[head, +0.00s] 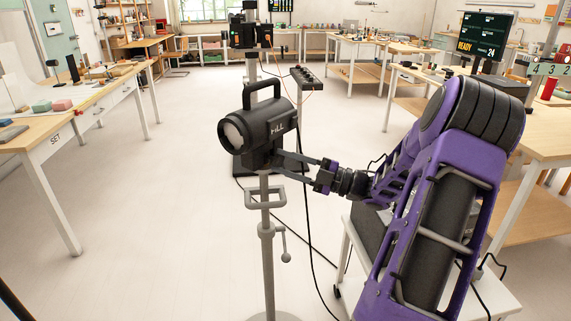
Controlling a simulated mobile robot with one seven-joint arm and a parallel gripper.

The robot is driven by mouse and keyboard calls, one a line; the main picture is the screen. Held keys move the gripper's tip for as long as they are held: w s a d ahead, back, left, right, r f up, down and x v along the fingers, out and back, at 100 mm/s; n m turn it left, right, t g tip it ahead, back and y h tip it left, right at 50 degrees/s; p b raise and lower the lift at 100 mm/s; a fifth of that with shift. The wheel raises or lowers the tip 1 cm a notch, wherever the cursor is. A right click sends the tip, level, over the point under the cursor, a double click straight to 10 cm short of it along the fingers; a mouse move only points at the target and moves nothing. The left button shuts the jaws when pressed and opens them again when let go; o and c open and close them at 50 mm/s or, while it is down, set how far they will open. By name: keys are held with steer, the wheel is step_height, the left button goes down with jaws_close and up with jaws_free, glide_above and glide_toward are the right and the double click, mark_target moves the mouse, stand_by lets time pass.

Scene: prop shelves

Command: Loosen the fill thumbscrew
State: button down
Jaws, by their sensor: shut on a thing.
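The fill lamp (247,128) is a black cylinder with a top handle and a pale lens facing left. Part of the word FILL shows on its side. It sits on a grey stand (268,250) in the middle of the head view. My gripper (284,166) reaches in from the right, with its two dark fingers at the lower right side of the lamp, near the top of the stand. The fingers are shut on the fill thumbscrew, which is too small and covered to make out.
A black cable (308,225) hangs behind the stand to the floor. Another black device (248,30) stands behind the lamp. A table marked SET (55,140) is at left, and workbenches (545,145) are at right. The floor left of the stand is clear.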

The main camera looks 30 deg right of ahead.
steer(key=shift+r+n, duration=0.1)
steer(key=shift+n, duration=0.5)
steer(key=shift+c, duration=2.4)
jaws_free()
steer(key=v, duration=1.7)
steer(key=shift+d+r, duration=0.25)
steer(key=shift+s, duration=0.1)
